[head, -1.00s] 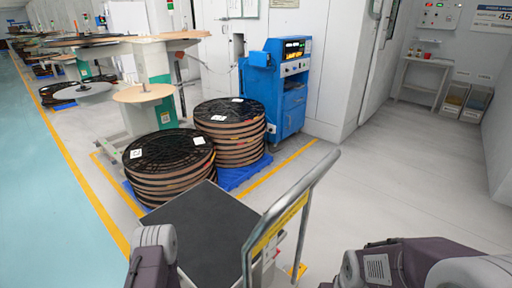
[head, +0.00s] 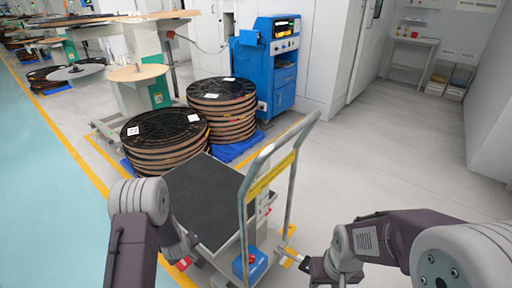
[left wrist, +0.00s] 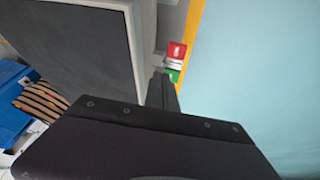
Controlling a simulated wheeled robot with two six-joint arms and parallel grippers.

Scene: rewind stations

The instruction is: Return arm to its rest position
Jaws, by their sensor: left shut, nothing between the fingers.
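My left arm (head: 138,215) comes up from the bottom left of the head view and bends down beside the cart. Its gripper (head: 185,246) is partly hidden by the arm, next to the cart's near left side. In the left wrist view the left gripper (left wrist: 162,92) is shut and empty, its dark fingers beside the cart's deck edge and over the floor. My right arm (head: 400,235) reaches in from the lower right. Its gripper (head: 308,264) is low, to the right of the cart's handle; its fingers are too small to judge.
A cart with a dark deck (head: 205,198) and a grey handle (head: 284,150) stands just ahead. Stacks of black reels (head: 165,142) sit behind it on blue pallets. A blue cabinet (head: 268,65) stands further back. Floor at the left and right is clear.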

